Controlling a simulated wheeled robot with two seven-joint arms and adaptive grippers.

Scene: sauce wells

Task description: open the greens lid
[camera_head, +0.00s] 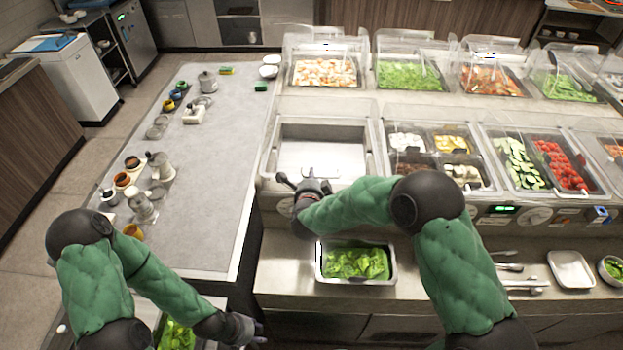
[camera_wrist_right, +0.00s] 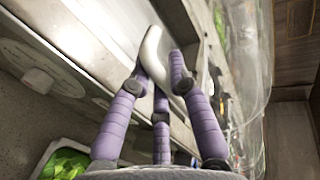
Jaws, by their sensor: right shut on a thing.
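In the head view the near-left well (camera_head: 322,155) looks empty of food, with a clear lid (camera_head: 318,108) at its back; I cannot tell how far that lid covers it. My right gripper (camera_head: 298,182) is at the well's front-left edge. In the right wrist view its purple fingers (camera_wrist_right: 158,66) are shut on a pale curved handle (camera_wrist_right: 151,48); the palm side is partly hidden. A metal pan of green leaves (camera_head: 357,262) sits on the counter just in front of the well. My left gripper (camera_head: 248,330) is low at the bottom left, its jaws unclear.
Other lidded wells hold greens (camera_head: 410,76), cucumber (camera_head: 520,163) and tomatoes (camera_head: 563,165). A grey side table (camera_head: 210,165) on the left carries pots and small cups. More greens (camera_head: 177,336) show at the bottom left. Utensils (camera_head: 522,285) and a white tray (camera_head: 571,270) lie at the right.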

